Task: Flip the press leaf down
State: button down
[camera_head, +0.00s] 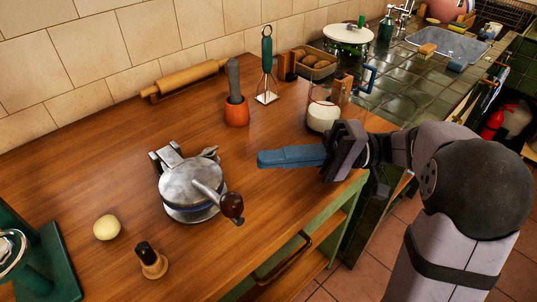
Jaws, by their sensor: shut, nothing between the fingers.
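The metal press (190,206) stands on the wooden counter, left of my gripper. Its round upper leaf (183,180) lies over the lower plate, flat or nearly flat, with a dark bluish line between them at the front edge. I cannot tell whether they fully touch. Its lever with a dark brown knob (232,206) slants across the leaf to the front right. The hinge is at the back left. My gripper (262,159) has blue fingers, shut and empty, pointing left above the counter, to the right of the press and apart from it.
A pale dough ball (106,227) and a wooden stamp (151,262) are front left. A jar of white stuff (323,117) is near my wrist. Counter between press and gripper is clear.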

jog(key=s+a+r+n+g+h+p, duration=0.3)
jog(key=s+a+r+n+g+p, duration=0.1)
jog(key=s+a+r+p, duration=0.45)
jog(key=s+a+r+n+g+h+p, duration=0.45)
jog(key=s+r+p, duration=0.35)
jog(key=r, duration=0.4)
jog(key=s+d+r+n+t+h+p, duration=0.1)
jog(key=s+r+n+h+p, duration=0.5)
jog(key=s+r+h+p, duration=0.45)
jog(key=m+t+h+p, duration=0.1)
jog(key=m+t+p, duration=0.1)
jog(key=m+t, duration=0.85)
send_over(232, 197)
notch_tip(232, 197, down, 9)
jog(key=n+t, duration=0.1)
jog(key=shift+w+a+f+m+t, duration=0.2)
jog(key=shift+w+a+m+t, duration=0.1)
jog(key=shift+w+a+m, duration=0.15)
jog(key=f, duration=0.4)
jog(key=f+p, duration=0.1)
jog(key=f, duration=0.4)
jog(key=f+p, duration=0.1)
jog(key=f, duration=0.4)
jog(key=shift+s+d, duration=0.35)
